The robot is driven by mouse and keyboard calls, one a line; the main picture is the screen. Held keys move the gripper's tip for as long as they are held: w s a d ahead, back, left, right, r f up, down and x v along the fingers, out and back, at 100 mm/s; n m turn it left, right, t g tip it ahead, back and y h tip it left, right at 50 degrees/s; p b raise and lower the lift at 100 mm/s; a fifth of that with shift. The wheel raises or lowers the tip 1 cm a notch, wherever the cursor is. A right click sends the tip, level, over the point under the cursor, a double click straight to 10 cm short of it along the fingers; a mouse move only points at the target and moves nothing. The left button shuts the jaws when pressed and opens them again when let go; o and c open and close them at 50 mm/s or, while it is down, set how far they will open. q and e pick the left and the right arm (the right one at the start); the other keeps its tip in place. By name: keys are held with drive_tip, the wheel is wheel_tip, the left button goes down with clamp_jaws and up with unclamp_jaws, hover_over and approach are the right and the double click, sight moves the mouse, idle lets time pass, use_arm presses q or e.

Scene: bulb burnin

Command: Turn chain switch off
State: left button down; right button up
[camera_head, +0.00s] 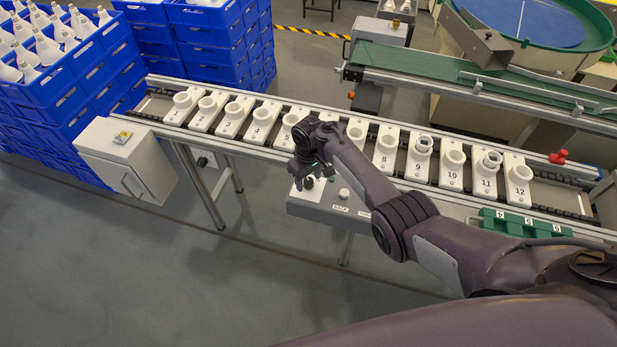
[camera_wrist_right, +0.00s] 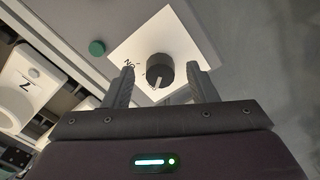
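The chain switch appears to be a dark round knob (camera_wrist_right: 160,68) on a white plate (camera_wrist_right: 125,50), with a pale pointer mark on its lower side. An "ON" label shows left of it; any other label is hidden or unreadable. My right gripper (camera_wrist_right: 160,72) is open, with one finger on each side of the knob. I cannot tell whether the fingers touch it. In the head view, my right gripper (camera_head: 304,178) is at the left part of the grey control box (camera_head: 325,210) and partly covers it. My left gripper is not in view.
A conveyor (camera_head: 555,190) with numbered white sockets (camera_head: 452,170) runs behind the box. A green button (camera_wrist_right: 97,47) sits near the knob. A grey cabinet (camera_head: 125,160) and stacked blue crates (camera_head: 95,90) stand left. Floor in front is clear.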

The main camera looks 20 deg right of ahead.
sight(309, 181)
drive_tip(key=shift+r+p, duration=0.35)
drive_tip(key=shift+r, duration=3.55)
